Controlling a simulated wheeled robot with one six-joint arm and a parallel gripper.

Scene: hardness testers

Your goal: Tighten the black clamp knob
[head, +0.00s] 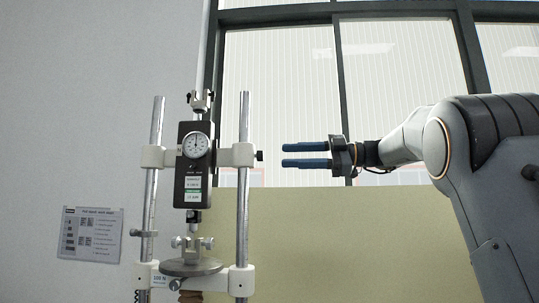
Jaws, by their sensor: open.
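The black clamp knob (259,155) is small and sticks out to the right from the white clamp (236,155) on the right-hand steel post (243,190). The clamp supports a dark force gauge (194,171) with a round dial (196,145). My gripper (284,155) is open and empty, with two blue fingers, one above the other, pointing left. In the picture its fingertips are a short way right of the knob, at about its height, with a gap between. I cannot tell the difference in depth.
A left post (155,185) also carries the gauge. A round metal plate (190,267) and a lower white bracket (240,281) are below. A printed sheet (90,234) hangs on the wall at left. The space under my gripper looks clear.

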